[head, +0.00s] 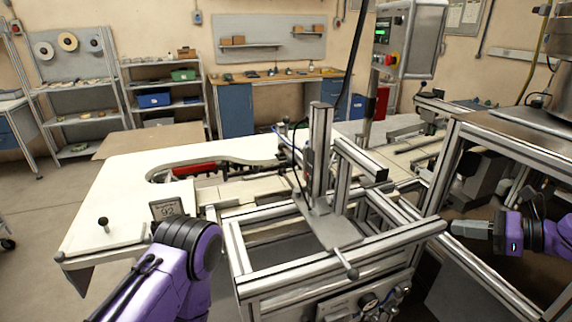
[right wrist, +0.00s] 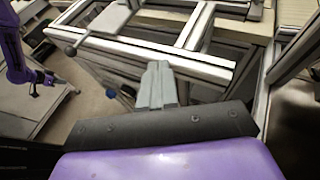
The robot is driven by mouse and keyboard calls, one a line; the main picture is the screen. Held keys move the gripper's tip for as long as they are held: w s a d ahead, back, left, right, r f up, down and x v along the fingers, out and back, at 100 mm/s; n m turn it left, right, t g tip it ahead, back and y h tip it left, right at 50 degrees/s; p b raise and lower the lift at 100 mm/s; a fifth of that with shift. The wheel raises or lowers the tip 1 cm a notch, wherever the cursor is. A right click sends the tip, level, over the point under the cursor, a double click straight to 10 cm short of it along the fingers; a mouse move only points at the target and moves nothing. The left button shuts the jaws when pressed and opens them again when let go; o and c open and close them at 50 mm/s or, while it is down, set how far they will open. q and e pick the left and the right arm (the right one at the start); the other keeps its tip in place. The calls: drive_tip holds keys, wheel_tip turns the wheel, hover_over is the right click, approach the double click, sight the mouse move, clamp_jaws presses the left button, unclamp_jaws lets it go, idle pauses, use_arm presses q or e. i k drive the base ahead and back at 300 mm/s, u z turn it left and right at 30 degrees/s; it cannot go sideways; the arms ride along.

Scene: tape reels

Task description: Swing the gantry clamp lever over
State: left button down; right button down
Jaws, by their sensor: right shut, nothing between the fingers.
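The gantry clamp lever (head: 345,261) is a short metal rod with a rounded knob, sticking out over the front rail of the aluminium gantry frame. In the right wrist view the lever (right wrist: 78,44) shows at upper left beside a flat metal plate. My right gripper (head: 455,228) is shut and empty, right of the frame and apart from the lever. Its closed fingers (right wrist: 158,68) point at the front rail in the wrist view. My left arm shows at lower left in the head view, its gripper hidden; part of it shows small at the wrist view's left edge.
The gantry's upright post (head: 320,150) rises from the plate (head: 330,228). A white table (head: 110,205) with a curved track lies to the left. A second aluminium frame (head: 500,135) stands close on the right. Gauges and knobs sit below the front rail.

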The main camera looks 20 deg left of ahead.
sight(281, 173)
drive_tip(key=u, duration=0.4)
drive_tip(key=i, duration=0.55)
drive_tip(key=u, duration=0.45)
